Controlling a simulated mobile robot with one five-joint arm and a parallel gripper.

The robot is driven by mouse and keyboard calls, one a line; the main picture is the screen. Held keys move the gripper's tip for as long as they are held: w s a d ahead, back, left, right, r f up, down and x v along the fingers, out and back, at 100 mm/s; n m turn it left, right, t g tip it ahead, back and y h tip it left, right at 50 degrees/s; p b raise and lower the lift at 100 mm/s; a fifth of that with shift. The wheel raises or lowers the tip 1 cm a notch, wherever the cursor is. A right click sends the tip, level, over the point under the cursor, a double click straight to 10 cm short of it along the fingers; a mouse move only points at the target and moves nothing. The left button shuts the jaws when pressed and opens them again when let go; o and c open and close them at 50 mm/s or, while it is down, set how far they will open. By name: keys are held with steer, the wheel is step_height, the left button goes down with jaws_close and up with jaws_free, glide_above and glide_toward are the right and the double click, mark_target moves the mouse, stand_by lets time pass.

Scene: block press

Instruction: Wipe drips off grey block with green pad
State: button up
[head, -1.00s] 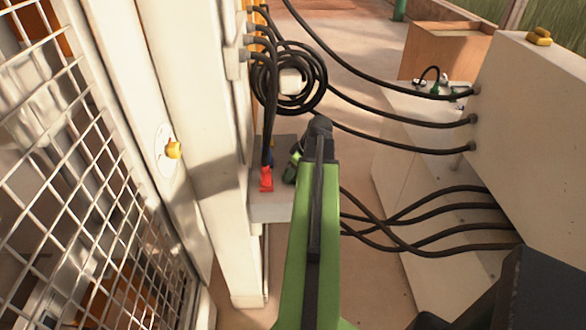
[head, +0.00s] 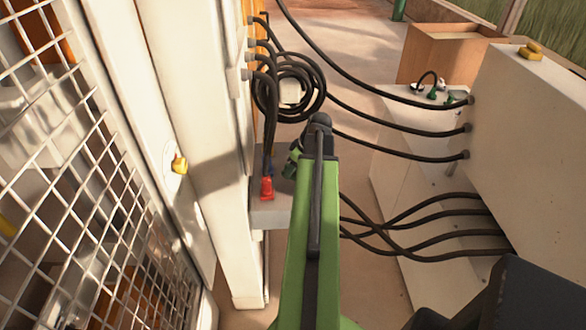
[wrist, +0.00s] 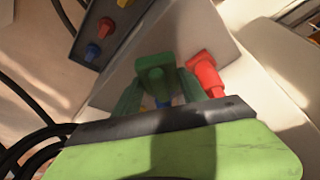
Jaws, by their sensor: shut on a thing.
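The grey block (head: 267,214) stands low against the white post in the head view, left of my arm. A red fitting (head: 267,188) stands on it, with a dark hose above. In the wrist view the block's pale grey face (wrist: 190,38) lies beyond my gripper (wrist: 157,92). My gripper is shut on a green piece (wrist: 155,74), apparently the green pad, with a blue part just below it. The red fitting (wrist: 206,75) is close to its right. In the head view my gripper (head: 294,160) is partly hidden by my arm. I cannot make out drips or whether the pad touches the block.
Coiled black hose (head: 290,88) hangs above the block. Several black hoses cross right to a white cabinet (head: 525,130). A wire mesh guard (head: 75,150) and white post (head: 205,120) close off the left. A dark panel (wrist: 98,35) with coloured fittings shows in the wrist view.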

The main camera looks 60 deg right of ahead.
step_height(320, 180, up, 3)
steer(key=p, duration=0.3)
steer(key=shift+r, duration=0.15)
